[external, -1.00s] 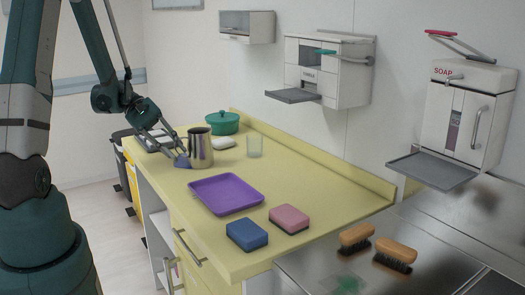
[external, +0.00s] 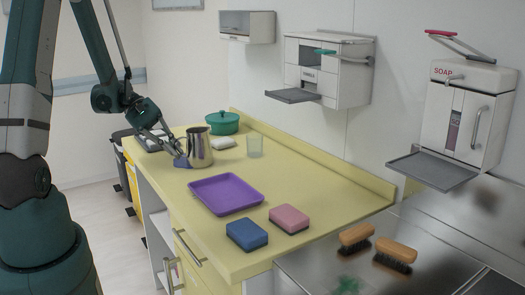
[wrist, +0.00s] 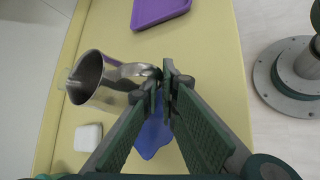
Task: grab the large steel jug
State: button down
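The large steel jug (external: 199,149) stands on the yellow counter, tilted slightly, in the external view. In the wrist view the jug (wrist: 92,78) shows its open mouth at the left, and its handle (wrist: 135,70) reaches toward my fingers. My gripper (wrist: 163,82) has its fingertips close together with the end of the handle between them. In the external view my gripper (external: 180,156) is at the jug's left side, its fingertips partly hidden. Whether the jug's base fully touches the counter is unclear.
A blue item (wrist: 154,128) lies under my fingers. Near the jug are a white block (wrist: 88,137), a green pot (external: 222,123) and a clear glass (external: 254,147). A purple tray (external: 227,193) and two sponges (external: 247,235) lie closer to the camera.

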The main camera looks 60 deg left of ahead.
jog(key=shift+r, duration=0.35)
notch_tip(320, 180, up, 9)
jog(key=p, duration=0.1)
jog(key=shift+p, duration=0.3)
dwell(0.8)
jog(key=shift+r, duration=0.25)
dwell(0.8)
